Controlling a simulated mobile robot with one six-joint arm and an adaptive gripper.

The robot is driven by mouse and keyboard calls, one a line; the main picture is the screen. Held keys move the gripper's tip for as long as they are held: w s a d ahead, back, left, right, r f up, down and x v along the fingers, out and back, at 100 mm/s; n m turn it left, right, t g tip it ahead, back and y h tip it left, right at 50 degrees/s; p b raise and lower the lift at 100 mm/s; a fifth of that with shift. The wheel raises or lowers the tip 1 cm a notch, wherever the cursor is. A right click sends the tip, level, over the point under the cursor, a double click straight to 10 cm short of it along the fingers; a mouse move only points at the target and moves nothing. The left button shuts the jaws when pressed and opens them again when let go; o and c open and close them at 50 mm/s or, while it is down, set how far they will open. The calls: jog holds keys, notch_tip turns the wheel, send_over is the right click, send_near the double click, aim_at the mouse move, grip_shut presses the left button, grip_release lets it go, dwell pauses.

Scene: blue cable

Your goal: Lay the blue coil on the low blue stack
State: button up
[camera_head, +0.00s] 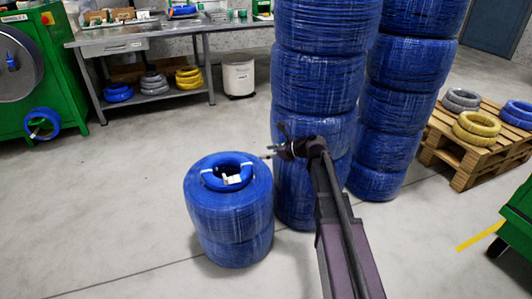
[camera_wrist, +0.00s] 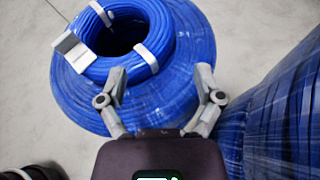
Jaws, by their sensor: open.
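The blue coil (camera_head: 214,182) lies flat on top of the low blue stack (camera_head: 233,220) in the head view, with white ties on it. In the wrist view the coil (camera_wrist: 153,62) rests on the stack's top (camera_wrist: 192,65), towards its upper left part. My gripper (camera_head: 268,154) is just right of the stack top in the head view. In the wrist view my gripper (camera_wrist: 160,82) is open and empty, its two fingers spread over the stack's near edge, apart from the coil.
Tall blue stacks (camera_head: 318,85) stand close to my gripper's right. A pallet (camera_head: 470,160) with several coils is at the right. A workbench (camera_head: 135,40) with coils on its lower shelf and a white bin (camera_head: 239,78) stand behind. Floor left of the low stack is clear.

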jog(key=shift+s+f+n, duration=0.25)
jog(key=shift+s+n, duration=0.05)
jog(key=shift+s, duration=0.1)
jog(key=s+f+n+h, duration=0.1)
jog(key=s+n, duration=0.1)
jog(key=s+f+n+g+h, duration=0.1)
jog(key=s+f+n, duration=0.1)
jog(key=s, duration=0.1)
jog(key=s+f+n+g+h, duration=0.1)
jog(key=s+n, duration=0.1)
jog(key=n, duration=0.1)
jog(key=shift+s+d+f, duration=0.1)
jog(key=shift+s+f, duration=0.1)
jog(key=shift+f, duration=0.1)
jog(key=s+d+f+n+g+h, duration=0.2)
jog(key=s+d+f+n+h, duration=0.1)
jog(key=s+n, duration=0.5)
jog(key=s+d+f+n+g+h, duration=0.2)
jog(key=s+d+n+h, duration=0.3)
jog(key=s+n, duration=0.3)
jog(key=shift+s+d+f+n+h, duration=0.35)
jog(key=shift+s+f+h, duration=0.25)
jog(key=shift+s, duration=0.45)
notch_tip(320, 180, up, 51)
jog(key=p, duration=5.1)
jog(key=shift+r, duration=0.15)
